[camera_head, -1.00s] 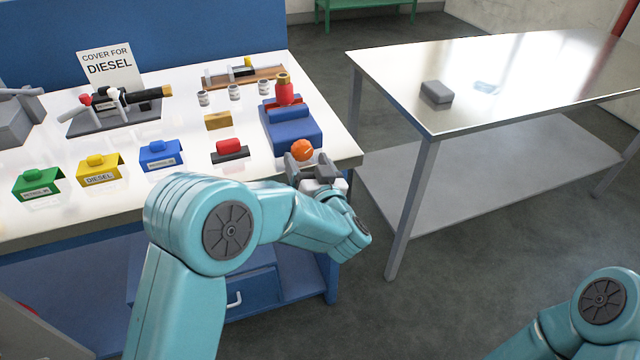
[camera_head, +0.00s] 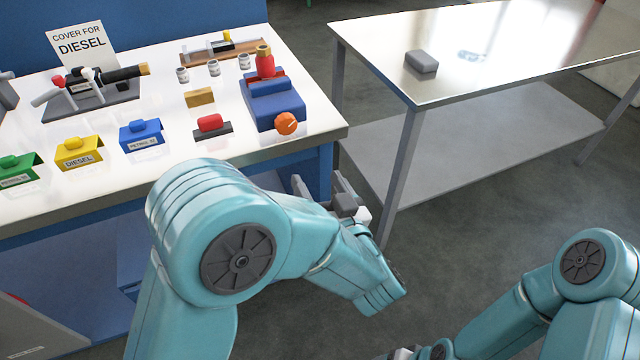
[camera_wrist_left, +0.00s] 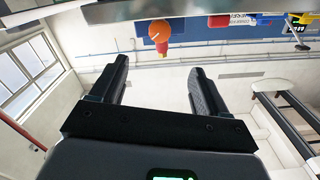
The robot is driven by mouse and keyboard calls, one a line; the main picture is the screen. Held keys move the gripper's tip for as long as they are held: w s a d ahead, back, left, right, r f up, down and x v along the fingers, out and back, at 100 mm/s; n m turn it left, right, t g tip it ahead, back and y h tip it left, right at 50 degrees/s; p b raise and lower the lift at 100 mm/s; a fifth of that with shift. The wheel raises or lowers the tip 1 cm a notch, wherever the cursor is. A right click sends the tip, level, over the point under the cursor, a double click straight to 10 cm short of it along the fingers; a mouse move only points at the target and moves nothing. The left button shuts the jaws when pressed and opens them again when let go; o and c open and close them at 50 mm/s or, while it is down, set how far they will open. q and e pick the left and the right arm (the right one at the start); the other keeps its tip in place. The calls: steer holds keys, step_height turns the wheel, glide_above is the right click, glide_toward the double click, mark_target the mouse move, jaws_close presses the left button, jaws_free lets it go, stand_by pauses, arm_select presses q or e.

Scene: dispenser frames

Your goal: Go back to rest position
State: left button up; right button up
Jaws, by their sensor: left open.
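My left gripper (camera_head: 318,186) is just off the front right corner of the white workbench (camera_head: 320,128), over the gap before the metal table. In the left wrist view its two fingers (camera_wrist_left: 152,85) are apart with nothing between them. The blue device with an orange knob (camera_head: 286,124) stands on the bench corner beyond the gripper; the knob also shows in the left wrist view (camera_wrist_left: 160,30). My right arm shows at the lower right, folded low; only a small part near its end shows at the bottom edge, and its fingers cannot be made out.
Green (camera_head: 18,172), yellow (camera_head: 78,152) and blue (camera_head: 141,134) covers stand on the bench near a sign (camera_head: 82,47) reading "COVER FOR DIESEL". A metal table (camera_head: 480,65) with a grey block (camera_head: 421,61) stands at the right. Grey floor lies between and in front.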

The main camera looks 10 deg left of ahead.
arm_select(q)
steer(key=a+f+n+g+y+p, duration=0.1)
steer(key=a+f+g+y+p, duration=0.2)
steer(key=a, duration=0.7)
steer(key=a+f+m+g+h+p, duration=0.2)
steer(key=a+f+h+p, duration=0.25)
steer(key=a+f, duration=0.4)
steer(key=s+d+f+g+h+p, duration=0.1)
steer(key=s+d+f+g+h, duration=0.1)
steer(key=s+d+f+h, duration=0.3)
steer(key=s+d+f+g+h, duration=0.1)
steer(key=s+f+g+h, duration=0.1)
steer(key=s+f, duration=0.3)
steer(key=s+d+f+g+h, duration=0.3)
steer(key=s+d+g+h, duration=0.2)
steer(key=s+d, duration=0.4)
steer(key=s, duration=0.2)
steer(key=shift+s+d+f+m+g, duration=0.15)
steer(key=shift+s+f+m+g, duration=0.15)
steer(key=shift+s+f+m, duration=0.1)
steer(key=shift+h, duration=0.25)
